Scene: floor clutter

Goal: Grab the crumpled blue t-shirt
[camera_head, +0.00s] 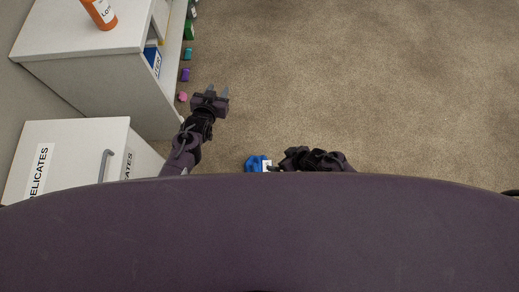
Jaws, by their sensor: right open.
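The crumpled blue t-shirt (254,163) lies on the carpet just beyond the edge of my dark body, its lower part hidden by that edge. My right gripper (268,164) is at the right side of the shirt, its pale fingertips at or over it. The fingers are open, but I cannot tell whether they touch the cloth. My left gripper (218,91) is further up and left, over the carpet, with its two fingertips apart and nothing between them.
A white shelf unit (90,75) stands at upper left with an orange bottle (100,12) on top. A white "DELICATES" box (75,150) with a handle is below it. Several small coloured items line the shelf's edge, including a purple one (185,75). Carpet (390,90) at right is clear.

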